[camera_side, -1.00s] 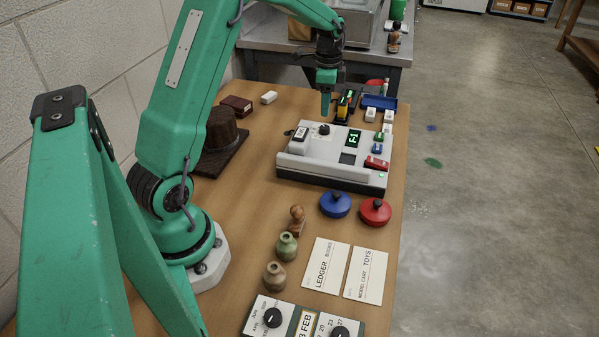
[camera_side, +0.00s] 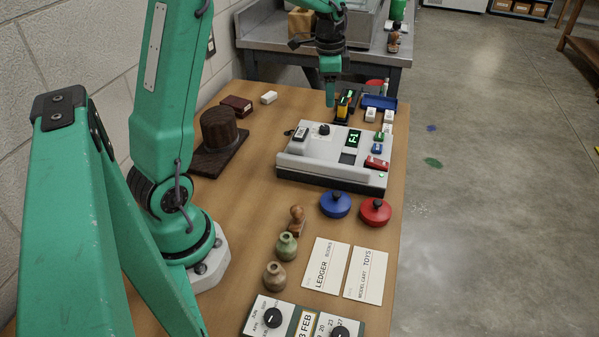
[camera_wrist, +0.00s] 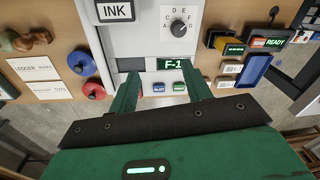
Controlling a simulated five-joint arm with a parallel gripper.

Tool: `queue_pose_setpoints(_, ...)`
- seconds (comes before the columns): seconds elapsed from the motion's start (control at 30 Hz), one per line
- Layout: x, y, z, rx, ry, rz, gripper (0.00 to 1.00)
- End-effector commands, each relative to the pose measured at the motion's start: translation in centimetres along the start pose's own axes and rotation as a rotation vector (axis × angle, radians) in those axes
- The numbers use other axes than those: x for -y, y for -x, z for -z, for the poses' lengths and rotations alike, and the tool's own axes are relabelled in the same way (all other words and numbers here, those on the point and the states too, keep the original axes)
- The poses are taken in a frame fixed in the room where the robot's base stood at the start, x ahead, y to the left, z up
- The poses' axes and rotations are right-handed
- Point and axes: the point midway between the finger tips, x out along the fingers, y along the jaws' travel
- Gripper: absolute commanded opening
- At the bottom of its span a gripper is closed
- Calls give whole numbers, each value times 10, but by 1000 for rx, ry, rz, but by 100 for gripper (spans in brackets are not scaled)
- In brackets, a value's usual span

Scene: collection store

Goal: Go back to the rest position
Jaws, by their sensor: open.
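My gripper (camera_side: 330,95) is green and hangs above the far part of the wooden table, behind the grey machine (camera_side: 300,168). In the wrist view the two fingers of my gripper (camera_wrist: 160,95) are spread apart with nothing between them. Beyond them the machine's display (camera_wrist: 174,62) reads F-1, beside a dial (camera_wrist: 178,27) and a plate marked INK (camera_wrist: 115,10).
A blue round pad (camera_side: 335,206) and a red one (camera_side: 375,213) lie in front of the machine. A dark round block (camera_side: 219,130) is left. A blue tray (camera_side: 380,102) is behind right.

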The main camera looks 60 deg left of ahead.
Motion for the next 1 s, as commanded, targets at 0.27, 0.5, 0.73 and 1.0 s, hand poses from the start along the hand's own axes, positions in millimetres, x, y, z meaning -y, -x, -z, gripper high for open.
queue_pose_setpoints(0.27,-54,46,-3,-64,105,55,49)
queue_pose_setpoints(0.5,-99,73,-14,-125,198,87,49)
queue_pose_setpoints(0.73,-141,91,-29,-192,286,107,49)
queue_pose_setpoints(1.0,-187,100,-52,-277,390,114,49)
